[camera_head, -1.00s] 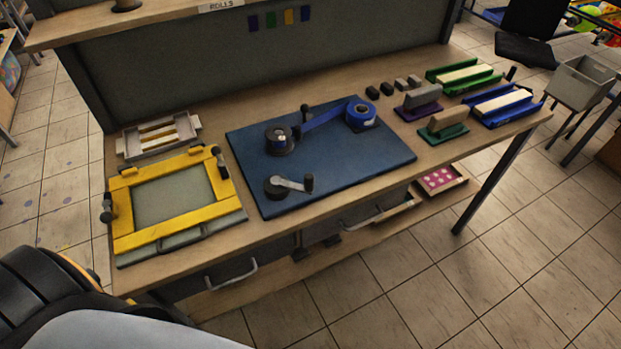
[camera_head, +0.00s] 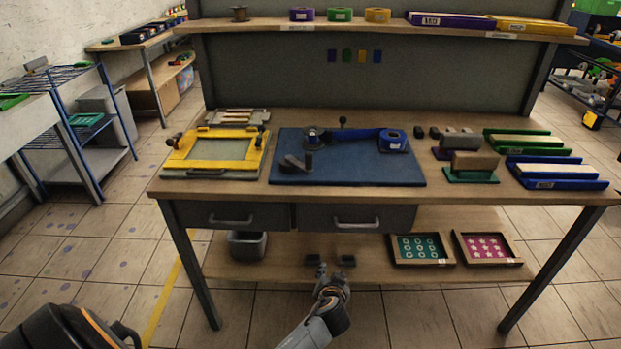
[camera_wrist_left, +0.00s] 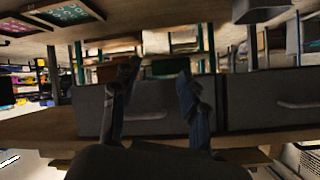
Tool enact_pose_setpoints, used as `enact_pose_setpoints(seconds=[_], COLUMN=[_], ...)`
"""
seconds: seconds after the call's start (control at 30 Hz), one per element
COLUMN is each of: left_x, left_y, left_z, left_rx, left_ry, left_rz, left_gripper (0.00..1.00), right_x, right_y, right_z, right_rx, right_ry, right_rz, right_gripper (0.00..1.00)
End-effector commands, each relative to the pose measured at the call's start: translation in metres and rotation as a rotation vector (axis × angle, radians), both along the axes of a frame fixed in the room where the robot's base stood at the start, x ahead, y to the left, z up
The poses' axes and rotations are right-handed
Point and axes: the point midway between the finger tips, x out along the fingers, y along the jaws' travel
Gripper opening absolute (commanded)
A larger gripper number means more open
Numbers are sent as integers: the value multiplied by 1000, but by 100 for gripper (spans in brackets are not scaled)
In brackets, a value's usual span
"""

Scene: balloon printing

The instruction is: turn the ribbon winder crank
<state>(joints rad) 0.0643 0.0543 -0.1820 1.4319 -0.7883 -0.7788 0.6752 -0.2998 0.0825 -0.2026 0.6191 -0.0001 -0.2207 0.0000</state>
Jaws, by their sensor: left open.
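The ribbon winder is a dark blue board (camera_head: 345,172) on the workbench. My left gripper (camera_head: 325,274) is open and empty, in front of the bench and below the tabletop, well away from the crank. In the left wrist view its two fingers (camera_wrist_left: 158,72) are apart with nothing between them. My right gripper is not visible.
A yellow frame (camera_head: 178,147) lies left of the board. Stamps (camera_head: 473,165) and a blue tray (camera_head: 555,180) stand right. Drawers (camera_head: 355,218) hang under the tabletop; the lower shelf carries two trays (camera_head: 422,261). The left wrist view looks upside down at a drawer (camera_wrist_left: 270,103).

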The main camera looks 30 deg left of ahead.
Motion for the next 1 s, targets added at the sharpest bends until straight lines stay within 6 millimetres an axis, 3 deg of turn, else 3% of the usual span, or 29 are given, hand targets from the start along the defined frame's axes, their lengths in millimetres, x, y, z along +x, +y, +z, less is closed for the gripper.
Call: enact_pose_setpoints(seconds=[0.03, 0.07, 0.1, 0.2, 0.33, 0.4, 0.57, 1.0], left_x=[23, 31, 37, 38, 29, 26, 36, 100], left_y=[10, 16, 23, 39, 52, 56, 69, 131], left_z=[45, 74, 109, 181, 236, 249, 256, 256], left_rx=[14, 20, 24, 22, 10, 8, 12, 11], left_ry=[-132, -203, -291, -479, -628, -663, -676, -671], left_rz=[65, 105, 156, 264, 351, 372, 380, 378], left_gripper=[44, 44, 44, 44, 44, 44, 44, 44], right_x=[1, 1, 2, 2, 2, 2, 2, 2], right_y=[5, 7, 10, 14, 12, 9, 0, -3], right_z=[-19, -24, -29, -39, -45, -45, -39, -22], right_rx=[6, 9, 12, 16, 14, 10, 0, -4], right_ry=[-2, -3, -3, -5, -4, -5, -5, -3], right_rz=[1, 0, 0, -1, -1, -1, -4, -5], right_gripper=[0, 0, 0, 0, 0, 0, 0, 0])
